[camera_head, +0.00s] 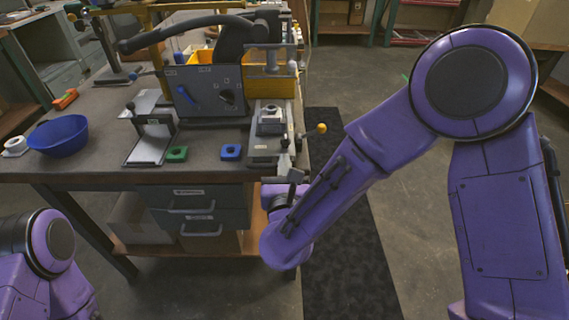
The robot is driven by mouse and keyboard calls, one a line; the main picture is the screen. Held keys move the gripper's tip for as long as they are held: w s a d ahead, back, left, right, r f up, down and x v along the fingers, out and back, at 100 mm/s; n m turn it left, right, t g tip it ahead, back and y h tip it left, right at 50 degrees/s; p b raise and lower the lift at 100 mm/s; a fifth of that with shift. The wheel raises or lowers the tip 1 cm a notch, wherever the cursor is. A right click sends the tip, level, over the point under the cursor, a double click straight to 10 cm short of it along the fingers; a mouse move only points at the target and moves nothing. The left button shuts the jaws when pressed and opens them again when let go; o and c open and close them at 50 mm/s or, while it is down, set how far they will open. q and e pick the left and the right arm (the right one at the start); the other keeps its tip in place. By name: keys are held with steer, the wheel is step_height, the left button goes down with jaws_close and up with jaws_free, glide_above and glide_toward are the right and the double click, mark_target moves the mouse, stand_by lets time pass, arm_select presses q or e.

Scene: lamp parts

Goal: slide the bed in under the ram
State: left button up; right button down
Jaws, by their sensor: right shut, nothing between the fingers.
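The bed (264,142) appears to be the light grey sliding plate at the right front of the bench. A pale metal block (271,114) sits on the grey fixture just behind it. The bed's front part lies forward of the ram. My right gripper (287,158) is shut and empty at the bed's front right edge; I cannot tell whether it touches. My left arm shows at the lower left, but its gripper is out of view.
A blue bowl (58,136), a tape roll (15,146), a grey angled stand (152,145), a green part (177,154) and a blue part (231,152) stand on the bench. A dark panel (205,95) stands behind.

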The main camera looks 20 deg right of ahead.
mark_target(284, 143)
steer(key=b+x, duration=0.2)
steer(key=x, duration=0.6)
steer(key=shift+w+f, duration=0.1)
steer(key=shift+f, duration=0.05)
steer(key=shift+w+d, duration=0.1)
steer(key=shift+w, duration=0.1)
steer(key=shift+s, duration=0.1)
